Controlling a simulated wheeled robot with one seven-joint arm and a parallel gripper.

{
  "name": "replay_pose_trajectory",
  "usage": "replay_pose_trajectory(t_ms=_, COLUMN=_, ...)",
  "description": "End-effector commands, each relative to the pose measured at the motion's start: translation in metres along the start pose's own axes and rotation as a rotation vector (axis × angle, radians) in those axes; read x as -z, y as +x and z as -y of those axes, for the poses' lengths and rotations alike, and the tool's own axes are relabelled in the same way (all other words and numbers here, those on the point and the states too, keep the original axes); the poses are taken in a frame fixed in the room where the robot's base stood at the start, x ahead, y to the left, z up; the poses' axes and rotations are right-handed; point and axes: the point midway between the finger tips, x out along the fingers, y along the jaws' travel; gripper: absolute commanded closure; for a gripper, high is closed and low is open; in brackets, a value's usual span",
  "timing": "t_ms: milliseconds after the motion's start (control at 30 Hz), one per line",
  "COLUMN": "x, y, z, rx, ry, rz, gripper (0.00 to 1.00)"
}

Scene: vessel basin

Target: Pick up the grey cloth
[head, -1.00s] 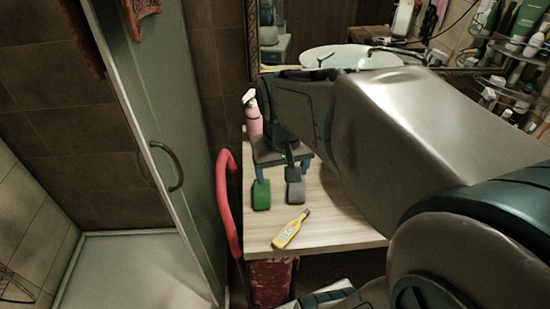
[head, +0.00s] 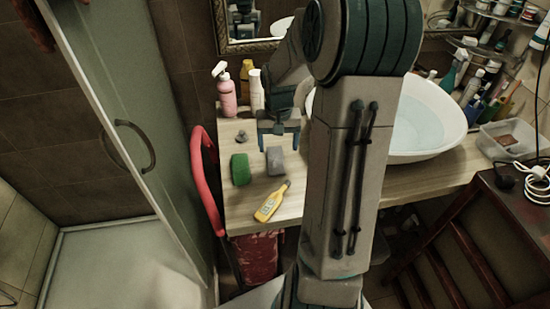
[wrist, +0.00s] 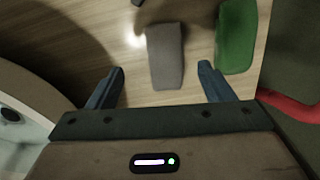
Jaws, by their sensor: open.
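The grey cloth (head: 275,160) looks like a small folded block. My gripper (head: 279,140) is open and empty just behind the cloth in the head view. In the wrist view, the grey cloth (wrist: 165,55) lies ahead of and between the lines of the two spread fingers of my gripper (wrist: 160,75). The green block (wrist: 236,36) is beyond the right finger there. I cannot tell the height of the fingers above the counter.
A pink spray bottle (head: 227,92), a white bottle (head: 256,90) and an amber bottle (head: 246,76) stand at the back of the counter. A white basin (head: 450,122) is at the right. A red curved rail (head: 205,180) borders the counter's left edge.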

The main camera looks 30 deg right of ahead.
Motion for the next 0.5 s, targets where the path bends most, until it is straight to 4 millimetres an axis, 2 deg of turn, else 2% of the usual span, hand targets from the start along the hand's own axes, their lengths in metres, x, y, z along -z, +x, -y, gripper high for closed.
replay_pose_trajectory(t_ms=100, x=0.000, y=0.016, z=0.000, rx=0.000, ry=0.000, rz=0.002, gripper=0.25)
replay_pose_trajectory(t_ms=333, x=0.001, y=0.029, z=0.002, rx=-0.001, ry=-0.002, rz=0.002, gripper=0.25)
replay_pose_trajectory(t_ms=500, x=0.005, y=0.050, z=0.007, rx=0.001, ry=-0.003, rz=0.003, gripper=0.25)
